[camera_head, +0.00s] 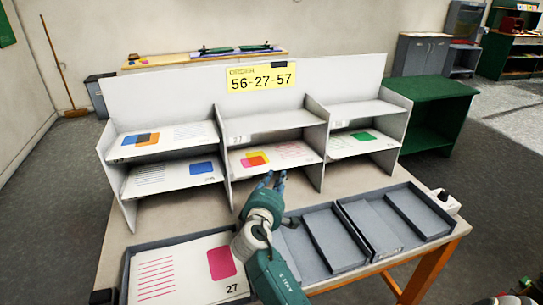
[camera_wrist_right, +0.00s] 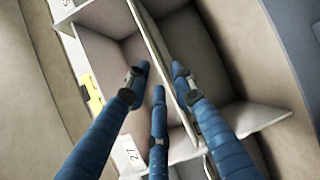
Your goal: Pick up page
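A white page with pink lines, a pink square and the number 27 (camera_head: 180,272) lies in the front left tray. My right gripper (camera_head: 276,179) is in front of the lower middle compartment. In the wrist view its blue fingers (camera_wrist_right: 160,75) are spread apart around a thin board edge, with no page between them. My left gripper is not in view.
The white shelf rack (camera_head: 175,88) stands at the back of the table and carries a yellow sign reading 56-27-57 (camera_head: 261,78). The upper middle shelf (camera_head: 270,122) is empty. Grey trays (camera_head: 335,238) without pages lie at front right. A green cabinet (camera_head: 430,105) stands behind.

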